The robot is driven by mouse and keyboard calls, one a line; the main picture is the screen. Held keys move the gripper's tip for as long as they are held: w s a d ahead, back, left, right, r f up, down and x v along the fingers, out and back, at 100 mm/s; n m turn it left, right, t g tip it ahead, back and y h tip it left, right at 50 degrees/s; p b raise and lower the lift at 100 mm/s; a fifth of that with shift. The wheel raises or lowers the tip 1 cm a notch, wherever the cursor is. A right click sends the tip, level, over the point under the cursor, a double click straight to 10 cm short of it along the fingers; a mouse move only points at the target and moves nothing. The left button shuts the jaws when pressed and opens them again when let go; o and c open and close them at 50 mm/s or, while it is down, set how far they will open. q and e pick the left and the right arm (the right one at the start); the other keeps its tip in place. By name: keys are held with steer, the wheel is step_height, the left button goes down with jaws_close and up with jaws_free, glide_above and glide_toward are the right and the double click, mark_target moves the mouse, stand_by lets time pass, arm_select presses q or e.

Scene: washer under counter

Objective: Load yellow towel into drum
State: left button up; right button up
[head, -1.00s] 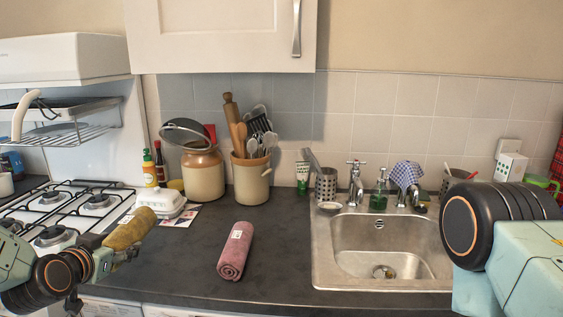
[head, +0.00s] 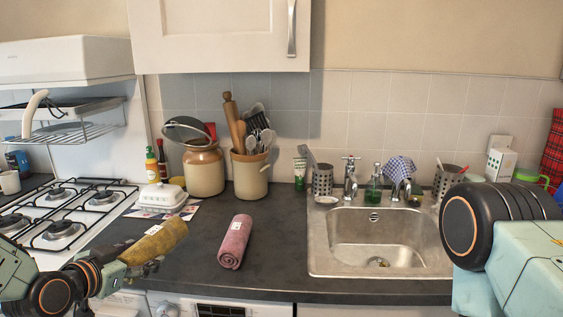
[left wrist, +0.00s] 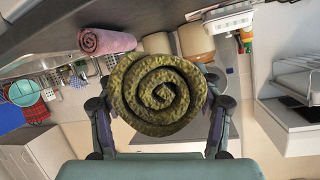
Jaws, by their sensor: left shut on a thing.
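The rolled yellow towel (head: 155,242) is held in my left gripper (head: 130,262), at the counter's front edge on the left in the head view. In the left wrist view the towel (left wrist: 158,94) shows its spiral end, with the gripper's fingers (left wrist: 160,115) on both sides of it. The washer (head: 222,308) shows only as a strip of its top panel and a knob under the counter. Its door and drum are out of view. My right arm shows at the right edge of the head view, but its gripper does not.
A rolled pink towel (head: 235,242) lies on the dark counter (head: 275,235). The sink (head: 375,240) is to its right and the gas hob (head: 65,215) is at the left. Jars (head: 203,170) and a white butter dish (head: 161,196) stand behind.

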arm_select(q)
steer(key=s+d+f+m+g+h+b, duration=0.2)
steer(key=s+d+f+m+h+b, duration=0.2)
steer(key=s, duration=0.4)
steer(key=s+d+f+m+g+h+b, duration=0.3)
steer(key=s+d+f+m+h+b, duration=0.1)
steer(key=s+d+f, duration=0.3)
steer(key=shift+s+d, duration=0.4)
steer(key=shift+d, duration=0.05)
